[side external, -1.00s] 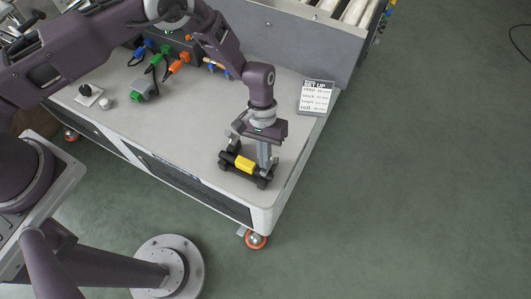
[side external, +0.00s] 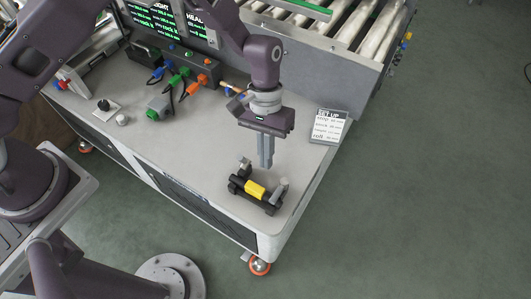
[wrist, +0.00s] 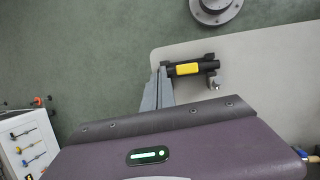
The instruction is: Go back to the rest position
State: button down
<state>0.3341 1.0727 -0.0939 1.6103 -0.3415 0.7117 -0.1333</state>
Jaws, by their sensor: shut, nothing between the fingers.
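My gripper (side external: 266,163) is shut and empty, pointing down above the bench top. Its fingers (wrist: 160,80) also show in the wrist view. Below it, near the bench's front corner, lies a black device with a yellow middle part (side external: 256,189) and grey upright pieces at its ends. In the side view the fingertips appear a little above and behind this device, apart from it. The device also shows in the wrist view (wrist: 187,69), just beyond the fingertips.
A "SET UP" card (side external: 328,127) stands right of my gripper. Colored connectors with cables (side external: 183,80), a black knob (side external: 104,106) and a display (side external: 160,22) are at the back left. Conveyor rollers (side external: 355,30) run behind. The bench top (side external: 200,150) left of the device is clear.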

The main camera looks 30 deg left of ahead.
jog(key=a+r+t, duration=0.1)
jog(key=a+r, duration=0.2)
jog(key=r, duration=0.4)
jog(key=s+a+r+t, duration=0.1)
jog(key=a+r+t, duration=0.15)
jog(key=r, duration=0.55)
jog(key=a+r+t, duration=0.1)
jog(key=a+r, duration=0.3)
jog(key=r, duration=0.3)
jog(key=s+a+r+t, duration=0.1)
jog(key=s+a+r, duration=0.2)
jog(key=s+a, duration=0.1)
jog(key=s+a+r+t+y, duration=0.1)
jog(key=s+a+r+t, duration=0.1)
jog(key=s, duration=0.5)
jog(key=s+a+r+t+y, duration=0.1)
jog(key=s+a+r, duration=0.3)
jog(key=s+a, duration=0.2)
jog(key=shift+s+r+t, duration=0.25)
jog(key=shift+r+t, duration=0.05)
jog(key=shift+t, duration=0.05)
